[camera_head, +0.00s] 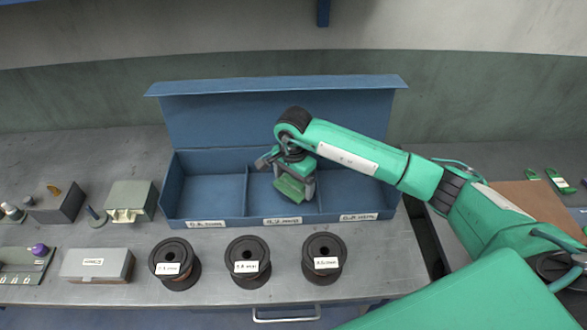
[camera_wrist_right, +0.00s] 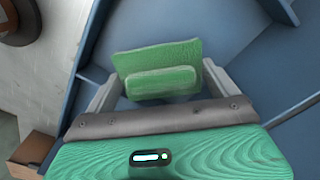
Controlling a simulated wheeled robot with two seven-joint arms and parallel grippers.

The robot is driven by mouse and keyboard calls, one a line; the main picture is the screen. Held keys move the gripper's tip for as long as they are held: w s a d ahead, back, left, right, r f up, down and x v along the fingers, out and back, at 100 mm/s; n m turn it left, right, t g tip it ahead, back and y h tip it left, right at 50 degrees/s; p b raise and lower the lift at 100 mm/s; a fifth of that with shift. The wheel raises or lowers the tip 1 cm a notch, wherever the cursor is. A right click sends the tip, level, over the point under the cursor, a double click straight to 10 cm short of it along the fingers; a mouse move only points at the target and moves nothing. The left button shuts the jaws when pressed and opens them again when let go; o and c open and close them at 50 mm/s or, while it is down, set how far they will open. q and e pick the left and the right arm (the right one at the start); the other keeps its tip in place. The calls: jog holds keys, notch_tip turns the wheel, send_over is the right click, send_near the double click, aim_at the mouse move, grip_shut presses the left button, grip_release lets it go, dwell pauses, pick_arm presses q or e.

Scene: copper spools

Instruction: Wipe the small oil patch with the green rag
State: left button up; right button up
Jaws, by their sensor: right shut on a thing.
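The green rag (camera_head: 289,190) is in my right gripper (camera_head: 293,186), which is shut on it. The gripper hangs over the middle compartment of the blue open box (camera_head: 205,222). In the right wrist view the rag (camera_wrist_right: 160,62) sits between the two fingers of my right gripper (camera_wrist_right: 160,86), with blue box surfaces behind it. I cannot tell whether the rag touches the compartment floor. No oil patch can be made out; the gripper and rag hide part of the middle compartment. My left gripper is not in view.
Three dark spools with white labels (camera_head: 175,262) (camera_head: 248,261) (camera_head: 324,260) stand in front of the box. A grey case (camera_head: 97,265) and a pale green box (camera_head: 130,200) are to the left. The box has dividers and a raised lid (camera_head: 280,100). Bare bench (camera_head: 385,270) lies at the front right.

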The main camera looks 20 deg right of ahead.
notch_tip(320, 180, up, 3)
jog(key=shift+d+f+p, duration=0.15)
jog(key=shift+p, duration=0.25)
jog(key=shift+r, duration=1.1)
